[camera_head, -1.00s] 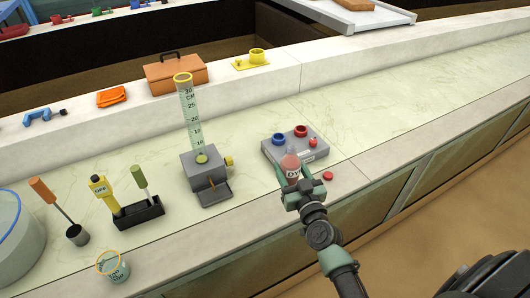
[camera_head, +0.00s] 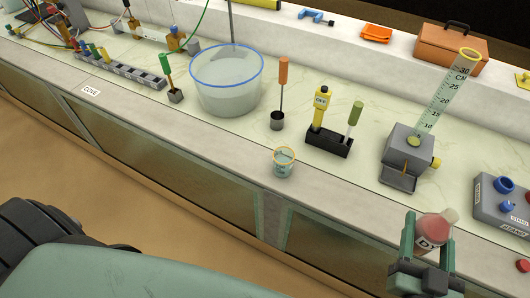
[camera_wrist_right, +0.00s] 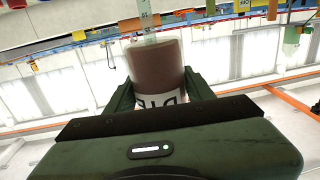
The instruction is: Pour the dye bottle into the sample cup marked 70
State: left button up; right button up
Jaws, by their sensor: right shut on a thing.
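The dye bottle (camera_head: 432,232), reddish with a pale top and a white label reading "DY", is in my right gripper (camera_head: 429,243). The gripper is shut around its sides and holds it near the counter's front edge, left of the grey stand. In the right wrist view the bottle (camera_wrist_right: 156,68) fills the space between the fingers (camera_wrist_right: 157,92). A small clear sample cup (camera_head: 284,164) with a yellow rim stands on the counter's front part, well left of the bottle. Its marking is too small to read. My left gripper does not show.
Behind the cup are a large blue-rimmed tub (camera_head: 226,88), an orange-handled tool in a dark pot (camera_head: 277,121) and a black holder (camera_head: 329,142).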

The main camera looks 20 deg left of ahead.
aim_at(283, 157)
jog(key=u, duration=0.45)
jog(key=l+u, duration=0.1)
jog(key=u, duration=0.8)
jog(key=k+u, duration=0.1)
jog(key=u, duration=0.4)
jog(key=k+l+u, duration=0.2)
jog(key=k+l, duration=0.15)
jog(key=k, duration=0.15)
